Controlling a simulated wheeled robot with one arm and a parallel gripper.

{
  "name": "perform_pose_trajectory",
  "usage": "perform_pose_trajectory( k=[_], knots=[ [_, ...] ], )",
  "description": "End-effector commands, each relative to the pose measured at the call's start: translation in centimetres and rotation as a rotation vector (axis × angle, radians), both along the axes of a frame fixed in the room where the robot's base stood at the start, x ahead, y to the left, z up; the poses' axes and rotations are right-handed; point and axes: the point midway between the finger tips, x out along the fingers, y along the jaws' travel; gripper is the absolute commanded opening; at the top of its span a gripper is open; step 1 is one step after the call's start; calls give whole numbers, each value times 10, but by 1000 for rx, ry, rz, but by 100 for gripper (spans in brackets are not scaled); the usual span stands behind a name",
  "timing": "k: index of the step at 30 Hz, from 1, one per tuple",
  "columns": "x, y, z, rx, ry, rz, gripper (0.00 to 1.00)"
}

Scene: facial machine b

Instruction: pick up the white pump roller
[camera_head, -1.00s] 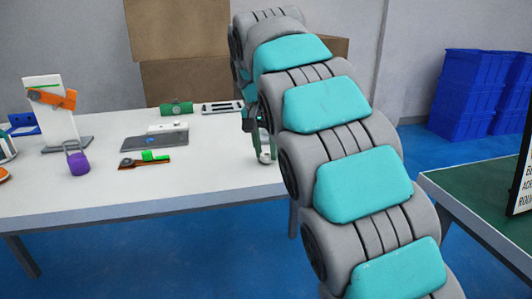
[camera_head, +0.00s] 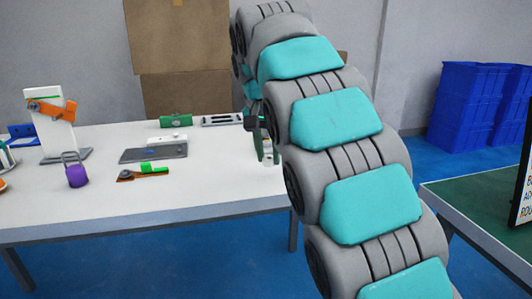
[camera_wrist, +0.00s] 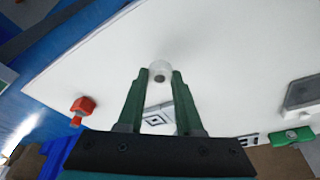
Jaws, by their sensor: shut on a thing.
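The white pump roller (camera_wrist: 160,71) shows in the wrist view as a small, pale round piece with a dark centre, between my fingertips. My gripper (camera_wrist: 161,77) has green fingers and is shut on it. In the head view my gripper (camera_head: 268,148) is over the right end of the white table, partly hidden by my arm. The roller is too small there to make out clearly. I cannot tell how far it is above the table.
On the white table (camera_head: 215,185) stand a purple padlock-shaped object (camera_head: 76,172), a dark flat device (camera_head: 153,154), a green block (camera_head: 175,121) and a white stand with an orange part (camera_head: 45,118). A green-topped table (camera_head: 470,200) is at right. Blue crates (camera_head: 470,105) stand behind.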

Motion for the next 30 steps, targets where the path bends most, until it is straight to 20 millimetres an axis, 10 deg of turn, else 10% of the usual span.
perform_pose_trajectory(
  k=[30],
  knots=[
    [-126,-52,13,1,-1,-1,0]
  ],
)
